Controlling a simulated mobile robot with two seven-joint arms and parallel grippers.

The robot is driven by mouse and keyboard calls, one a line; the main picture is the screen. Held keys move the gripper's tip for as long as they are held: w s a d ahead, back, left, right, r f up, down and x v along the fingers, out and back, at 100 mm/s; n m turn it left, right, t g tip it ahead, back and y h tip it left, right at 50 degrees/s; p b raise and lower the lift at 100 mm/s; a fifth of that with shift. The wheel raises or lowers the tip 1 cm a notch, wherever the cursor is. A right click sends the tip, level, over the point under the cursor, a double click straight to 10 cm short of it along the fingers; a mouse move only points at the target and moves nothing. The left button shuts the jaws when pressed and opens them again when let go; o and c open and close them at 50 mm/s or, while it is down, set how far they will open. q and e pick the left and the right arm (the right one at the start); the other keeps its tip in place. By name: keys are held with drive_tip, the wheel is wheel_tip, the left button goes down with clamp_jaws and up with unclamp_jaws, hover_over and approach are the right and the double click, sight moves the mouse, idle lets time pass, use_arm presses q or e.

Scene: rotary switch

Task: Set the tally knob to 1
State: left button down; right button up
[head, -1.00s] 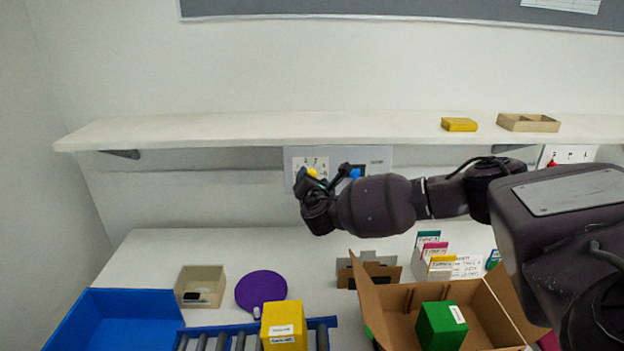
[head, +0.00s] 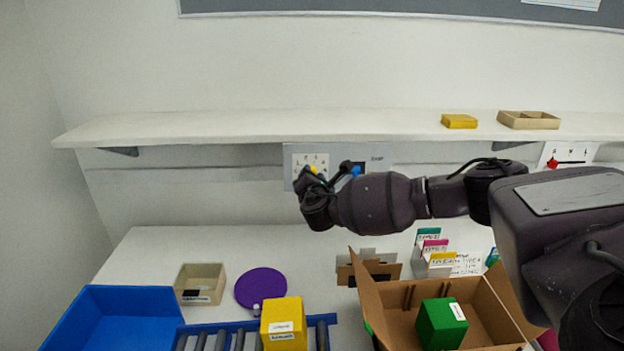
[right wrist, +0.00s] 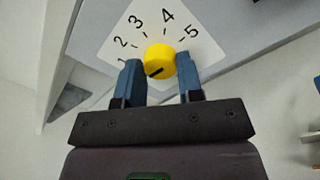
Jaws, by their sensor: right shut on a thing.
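The tally knob (right wrist: 160,60) is yellow, on a white dial plate (right wrist: 110,35) numbered 1 to 5. Its black mark points to the lower left in the right wrist view, on the side of the 1; I cannot tell whether it lines up exactly. My right gripper (right wrist: 161,75) is shut on the knob, one blue finger on each side. In the head view the right gripper (head: 312,180) is at the wall panel (head: 380,153) under the shelf and hides most of the knob (head: 312,169). My left gripper is not in view.
The shelf (head: 250,125) runs just above the panel. A small blue part (head: 355,171) shows right of the gripper. Below are an open cardboard box (head: 400,310), a blue bin (head: 110,310) and a yellow box (head: 284,322). A second dial panel (head: 567,153) is at right.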

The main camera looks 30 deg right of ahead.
drive_tip(key=shift+f+m+b, duration=0.25)
drive_tip(key=shift+m+b, duration=0.35)
drive_tip(key=shift+b, duration=0.05)
drive_tip(key=m+b, duration=0.3)
drive_tip(key=m, duration=0.1)
drive_tip(key=shift+h, duration=0.3)
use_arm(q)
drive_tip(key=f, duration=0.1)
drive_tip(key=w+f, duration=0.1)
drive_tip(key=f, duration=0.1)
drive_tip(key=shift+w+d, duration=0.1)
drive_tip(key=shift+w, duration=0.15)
use_arm(e)
drive_tip(key=shift+r+m, duration=0.1)
drive_tip(key=shift+m, duration=0.5)
use_arm(q)
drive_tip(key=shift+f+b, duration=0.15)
drive_tip(key=shift+b, duration=0.15)
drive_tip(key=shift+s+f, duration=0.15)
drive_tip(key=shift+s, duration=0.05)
use_arm(e)
drive_tip(key=o, duration=0.9)
drive_tip(key=shift+o, duration=0.2)
